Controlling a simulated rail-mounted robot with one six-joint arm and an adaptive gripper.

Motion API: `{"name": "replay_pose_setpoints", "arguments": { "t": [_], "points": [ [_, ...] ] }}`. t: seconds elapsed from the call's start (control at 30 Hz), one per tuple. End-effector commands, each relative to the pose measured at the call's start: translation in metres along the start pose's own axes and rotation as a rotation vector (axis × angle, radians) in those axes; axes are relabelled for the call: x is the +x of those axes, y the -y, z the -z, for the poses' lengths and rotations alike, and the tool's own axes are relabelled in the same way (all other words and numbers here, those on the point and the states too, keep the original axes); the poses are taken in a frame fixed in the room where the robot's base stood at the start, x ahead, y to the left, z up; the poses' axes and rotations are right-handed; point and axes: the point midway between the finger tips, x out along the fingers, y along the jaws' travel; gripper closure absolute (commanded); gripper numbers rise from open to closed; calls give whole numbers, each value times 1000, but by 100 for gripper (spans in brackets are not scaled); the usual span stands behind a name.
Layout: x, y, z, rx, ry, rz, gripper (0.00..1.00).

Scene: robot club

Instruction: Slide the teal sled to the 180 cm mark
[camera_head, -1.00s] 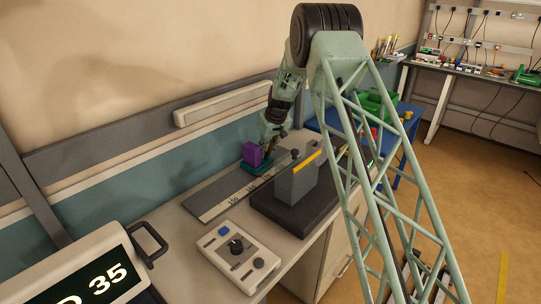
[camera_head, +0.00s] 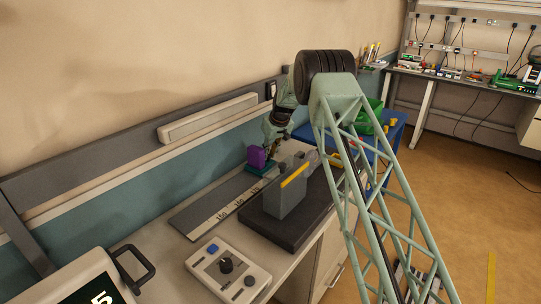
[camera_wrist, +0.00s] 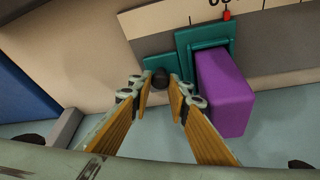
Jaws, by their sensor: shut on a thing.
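The teal sled (camera_head: 259,169) is on the grey track along the wall side of the bench, with a purple block (camera_head: 257,156) on it. In the wrist view, the teal sled (camera_wrist: 205,37) carries the purple block (camera_wrist: 225,93) beside my fingers. My gripper (camera_wrist: 160,85) is shut on the sled's dark round knob (camera_wrist: 160,78). The sled's red pointer (camera_wrist: 227,15) touches the scale strip (camera_wrist: 160,20) close to an upside-down number, cut by the frame edge. My gripper is partly hidden behind my arm in the head view.
A grey block with a yellow stripe (camera_head: 288,192) stands on a dark base (camera_head: 290,225) beside the track. A control box (camera_head: 228,270) and a display (camera_head: 88,285) are at the near end. A green bin (camera_head: 370,117) stands on a blue table beyond.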

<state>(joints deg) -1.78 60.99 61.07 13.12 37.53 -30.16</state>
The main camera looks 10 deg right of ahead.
Motion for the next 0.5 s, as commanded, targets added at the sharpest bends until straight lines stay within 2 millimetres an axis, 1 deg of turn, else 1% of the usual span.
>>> {"name": "replay_pose_setpoints", "arguments": {
  "t": [0.2,0.23,0.27,0.5],
  "points": [
    [0,0,0,0,0,0,100],
    [0,0,0,0,0,0,82],
    [0,0,0,0,0,0,79],
    [0,0,0,0,0,0,78]
  ]
}}
